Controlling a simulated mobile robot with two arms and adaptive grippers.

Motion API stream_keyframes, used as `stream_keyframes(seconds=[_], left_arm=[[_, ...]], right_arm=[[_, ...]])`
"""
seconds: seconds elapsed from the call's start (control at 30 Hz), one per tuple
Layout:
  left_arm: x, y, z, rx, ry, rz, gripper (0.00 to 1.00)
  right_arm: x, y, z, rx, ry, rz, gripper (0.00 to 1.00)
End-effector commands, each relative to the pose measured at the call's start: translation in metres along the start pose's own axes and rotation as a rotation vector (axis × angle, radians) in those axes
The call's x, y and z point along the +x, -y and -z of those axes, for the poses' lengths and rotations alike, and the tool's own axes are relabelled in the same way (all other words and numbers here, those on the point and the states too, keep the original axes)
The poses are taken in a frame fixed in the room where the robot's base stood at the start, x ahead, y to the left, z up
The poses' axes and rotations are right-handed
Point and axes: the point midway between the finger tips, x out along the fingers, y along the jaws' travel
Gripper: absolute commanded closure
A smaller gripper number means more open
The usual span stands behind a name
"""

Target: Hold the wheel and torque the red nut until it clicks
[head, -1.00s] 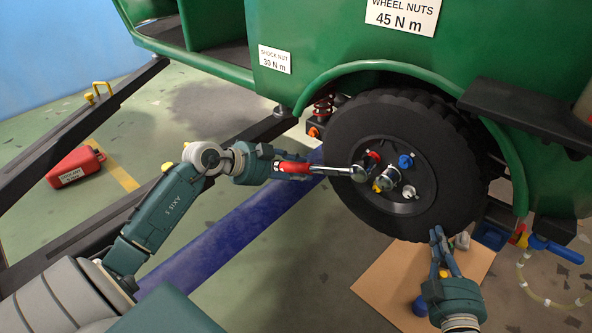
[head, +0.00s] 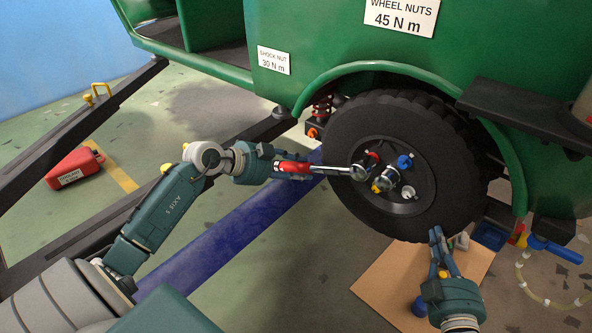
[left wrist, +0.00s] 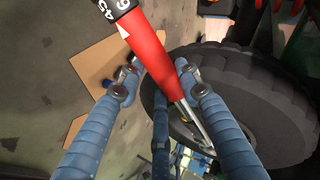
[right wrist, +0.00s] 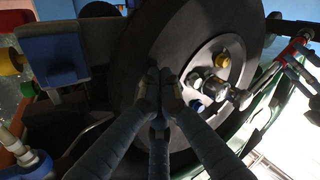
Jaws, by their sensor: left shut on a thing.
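The black wheel (head: 355,125) is mounted under the green rickshaw's arch. Its hub face carries a red nut (head: 374,155), a blue nut (head: 404,162), a yellow nut (head: 376,188) and a silver one (head: 408,192). My left gripper (head: 284,166) is shut on the red handle of a torque wrench (left wrist: 146,55). The wrench's round head (head: 359,173) is at the hub beside the red nut; I cannot tell how it is seated. My right gripper (head: 436,236) is at the tyre's lower edge, its fingertips close together with nothing seen between them. Contact with the tyre is unclear.
A brown board (head: 385,283) lies on the floor below the wheel. Blue bins and tools (head: 490,236) are at its right. A blue beam (head: 225,235) and dark frame bars cross the left side.

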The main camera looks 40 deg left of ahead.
Motion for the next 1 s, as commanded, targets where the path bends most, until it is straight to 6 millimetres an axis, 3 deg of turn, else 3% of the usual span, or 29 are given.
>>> stream_keyframes(seconds=[0.03, 1.0], left_arm=[[-0.0009, 0.0027, 0.0011, 0.0, -0.002, 0.005, 1.0], [0.0066, 0.0075, 0.0009, 0.001, -0.002, 0.005, 1.0]], right_arm=[[0.0034, -0.0089, 0.0052, -0.005, -0.009, -0.014, 1.0], [0.0034, -0.0089, 0.0052, -0.005, -0.009, -0.014, 1.0]])
